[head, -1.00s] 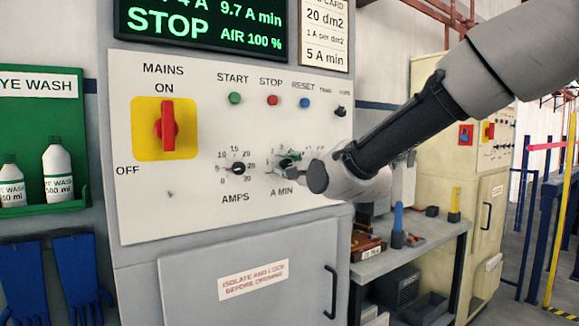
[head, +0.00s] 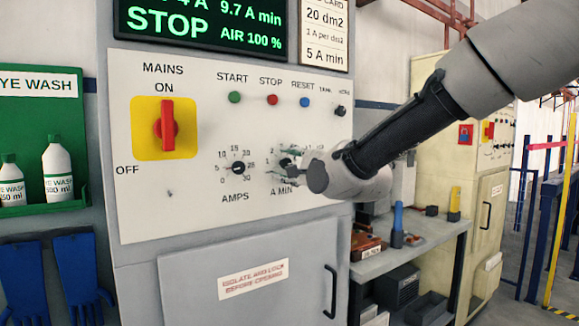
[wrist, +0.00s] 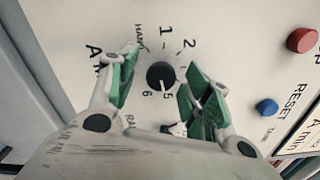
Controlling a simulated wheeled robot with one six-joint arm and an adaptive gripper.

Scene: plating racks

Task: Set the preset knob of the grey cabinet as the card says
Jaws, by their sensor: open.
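The grey cabinet (head: 190,195) has a pale sloping panel. Its small dark knob (head: 286,162) above the label A MIN is partly hidden by my gripper (head: 294,168). In the wrist view this round black knob (wrist: 161,75) sits between the green-padded fingers of my gripper (wrist: 163,62). The fingers are open, one on each side, with gaps to the knob. Its scale shows HAND, 1, 2, 5 and 6; other marks are hidden. A white mark on the knob appears to point near 5. The card (head: 325,30) reads 20 dm2, 1 A per dm2, 5 A min.
The AMPS knob (head: 238,168) is just left. The red MAINS switch (head: 167,126) stands upright towards ON. START, STOP and RESET buttons (head: 272,99) sit above. The display (head: 200,25) reads STOP. A workbench (head: 430,240) stands to the right.

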